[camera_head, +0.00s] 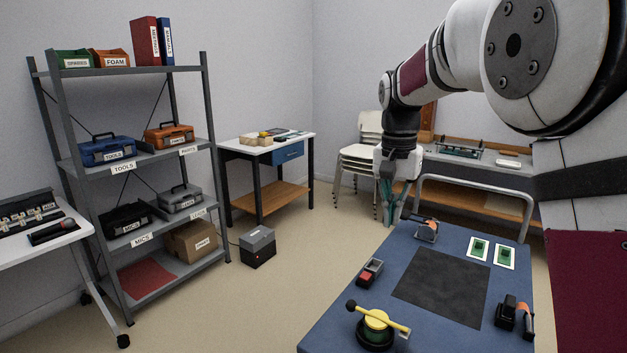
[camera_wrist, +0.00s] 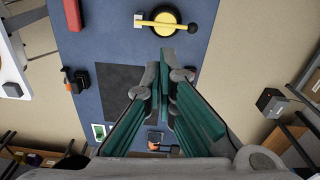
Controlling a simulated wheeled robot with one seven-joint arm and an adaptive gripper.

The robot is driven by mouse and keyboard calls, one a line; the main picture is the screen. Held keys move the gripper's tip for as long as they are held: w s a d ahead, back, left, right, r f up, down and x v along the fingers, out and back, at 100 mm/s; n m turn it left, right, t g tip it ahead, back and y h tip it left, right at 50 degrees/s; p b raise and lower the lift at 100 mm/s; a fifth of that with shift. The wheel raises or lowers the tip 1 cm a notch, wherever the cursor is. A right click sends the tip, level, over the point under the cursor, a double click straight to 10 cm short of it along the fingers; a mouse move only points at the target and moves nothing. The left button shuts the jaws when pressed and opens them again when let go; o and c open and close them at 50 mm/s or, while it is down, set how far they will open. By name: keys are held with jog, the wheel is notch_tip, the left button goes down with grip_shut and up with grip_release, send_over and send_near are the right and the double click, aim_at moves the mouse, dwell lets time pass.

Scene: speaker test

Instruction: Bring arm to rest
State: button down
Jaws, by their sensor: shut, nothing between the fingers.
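My gripper (camera_head: 388,212) hangs from my raised arm at the far left corner of the blue table (camera_head: 340,315), fingers pointing down. In the wrist view its green-padded fingers (camera_wrist: 163,62) come together at the tips over the blue table, with nothing between them. It is shut and empty. In the head view a small grey and orange tool (camera_head: 427,231) stands on the table just to the right of the gripper.
On the table are a dark mat (camera_head: 440,288), two green boards (camera_head: 491,250), a yellow-handled round device (camera_head: 376,325), a small red and grey item (camera_head: 369,272) and black and orange tools (camera_head: 515,314). Shelving (camera_head: 140,170) stands left. Stacked chairs (camera_head: 360,160) stand behind.

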jog(key=s+d+r+n+t, duration=0.1)
jog(key=s+r, duration=0.5)
jog(key=s, duration=0.4)
jog(key=s+f+n+t+p, duration=0.3)
jog(key=s+n, duration=0.2)
jog(key=s, duration=2)
jog(key=shift+s+d, duration=0.35)
jog(key=shift+s, duration=0.05)
